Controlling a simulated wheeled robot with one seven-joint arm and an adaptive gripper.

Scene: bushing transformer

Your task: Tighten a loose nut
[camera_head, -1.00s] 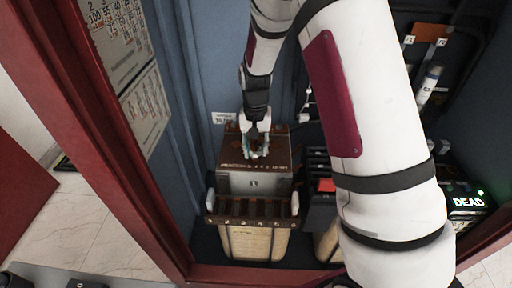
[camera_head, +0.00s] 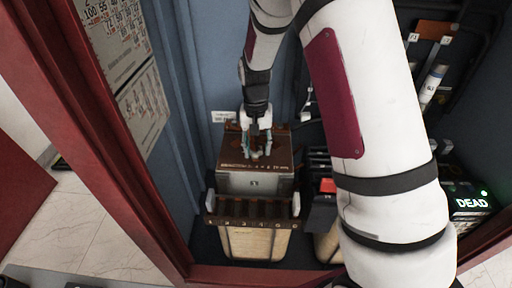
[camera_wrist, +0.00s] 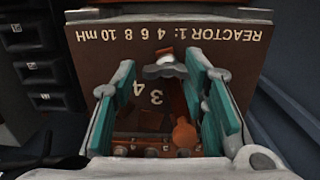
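My gripper (camera_head: 256,154) points down over the brown top of a reactor box (camera_head: 228,157), which stands in the blue-walled cabinet. In the wrist view my gripper (camera_wrist: 163,72) has its two teal-padded fingers apart. A small silver piece (camera_wrist: 165,69), perhaps the nut, shows between the fingertips, with gaps on both sides. I cannot tell whether it is loose. The box top in the wrist view (camera_wrist: 95,42) reads "REACTOR 1: 4 6 8 10 mH" upside down, with 3 and 4 marked between the fingers. A copper-coloured terminal (camera_wrist: 185,134) lies nearer the wrist.
A lit "DEAD" indicator (camera_head: 470,203) is at far right. The red cabinet frame (camera_head: 110,150) edges the left side.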

